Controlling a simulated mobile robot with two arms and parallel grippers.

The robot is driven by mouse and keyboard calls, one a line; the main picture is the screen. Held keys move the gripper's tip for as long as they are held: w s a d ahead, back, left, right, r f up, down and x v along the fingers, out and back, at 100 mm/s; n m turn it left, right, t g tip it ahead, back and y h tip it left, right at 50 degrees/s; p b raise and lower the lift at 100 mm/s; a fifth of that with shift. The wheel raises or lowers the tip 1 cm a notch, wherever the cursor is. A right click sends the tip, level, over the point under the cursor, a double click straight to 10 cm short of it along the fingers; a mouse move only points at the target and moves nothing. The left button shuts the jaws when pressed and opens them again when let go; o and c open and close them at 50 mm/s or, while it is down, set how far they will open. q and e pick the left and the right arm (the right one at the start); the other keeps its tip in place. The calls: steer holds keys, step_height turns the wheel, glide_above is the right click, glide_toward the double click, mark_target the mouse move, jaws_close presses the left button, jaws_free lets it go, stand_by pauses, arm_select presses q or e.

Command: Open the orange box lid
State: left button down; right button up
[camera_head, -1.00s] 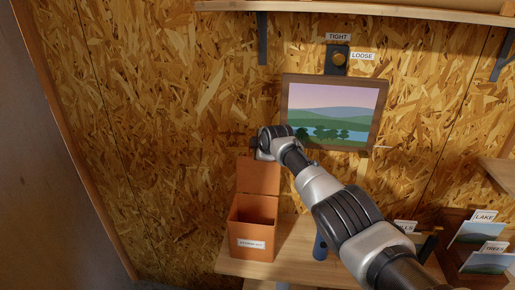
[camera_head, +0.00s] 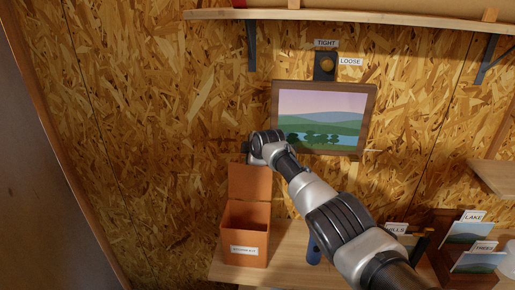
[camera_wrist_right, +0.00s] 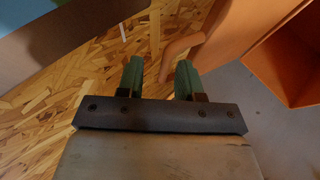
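The orange box (camera_head: 245,252) stands on the bench with its lid (camera_head: 250,184) swung up to about upright, so its dark inside shows. My right arm reaches in from the lower right to the lid's top edge; its gripper is mostly hidden there. In the right wrist view, the right gripper (camera_wrist_right: 160,80) has its two green fingers apart with nothing held between them. An orange handle (camera_wrist_right: 184,44) on the lid (camera_wrist_right: 230,30) lies just beyond the fingertips, close to the right finger. Whether they touch is unclear. My left gripper is not in view.
A framed landscape picture (camera_head: 322,117) hangs behind my right arm, below a TIGHT/LOOSE knob (camera_head: 326,64). A blue object (camera_head: 313,250) stands on the bench (camera_head: 285,262) right of the box. Labelled picture cards (camera_head: 472,230) stand in a holder at the right.

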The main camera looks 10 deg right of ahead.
steer(key=v, duration=1)
steer(key=shift+s+r, duration=0.25)
